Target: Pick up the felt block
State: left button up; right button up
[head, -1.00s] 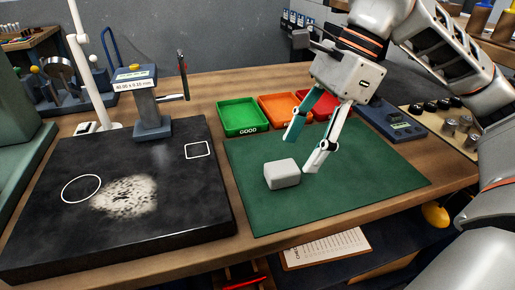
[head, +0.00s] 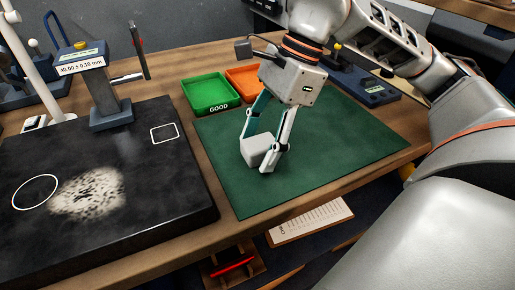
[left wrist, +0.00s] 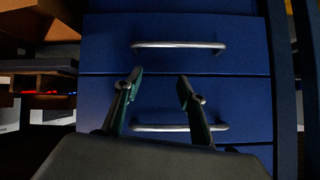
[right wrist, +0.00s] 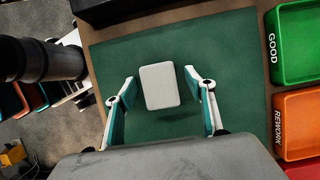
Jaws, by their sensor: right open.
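The felt block (head: 256,150) is a light grey rounded block on the green mat (head: 330,160). It also shows in the right wrist view (right wrist: 160,87), lying between the two fingers, with a gap of mat visible on each side. My right gripper (head: 257,156) is open and lowered around the block, one finger on each side, and partly covers it in the head view. In the right wrist view my right gripper (right wrist: 163,100) points at the block. My left gripper (left wrist: 157,84) is open and empty in the left wrist view, facing blue drawers; it is outside the head view.
A green GOOD tray (head: 211,94) and an orange tray (head: 245,82) stand behind the mat. A black plate (head: 120,200) with a gauge stand (head: 105,100) is at left. A blue device (head: 362,88) sits back right. The mat's right part is clear.

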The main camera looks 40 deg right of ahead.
jog(key=shift+s+r, duration=0.1)
jog(key=shift+r, duration=0.05)
jog(key=shift+c, duration=1.2)
jog(key=c, duration=0.9)
pick_arm(q)
jog(key=shift+s+f, duration=0.2)
jog(key=shift+s, duration=0.05)
pick_arm(e)
jog(key=shift+c, duration=0.2)
jog(key=shift+r, duration=0.7)
notch_tip(320, 180, up, 14)
jog(key=p, duration=0.4)
notch_tip(320, 180, up, 5)
jog(key=p, duration=0.2)
send_over(261, 143)
pick_arm(q)
jog(key=shift+s+a+r, duration=0.1)
jog(key=shift+r, duration=0.45)
jog(key=shift+s+a+r, duration=0.1)
jog(key=shift+r, duration=0.45)
pick_arm(e)
jog(key=shift+f, duration=0.2)
pick_arm(q)
jog(key=shift+f, duration=0.1)
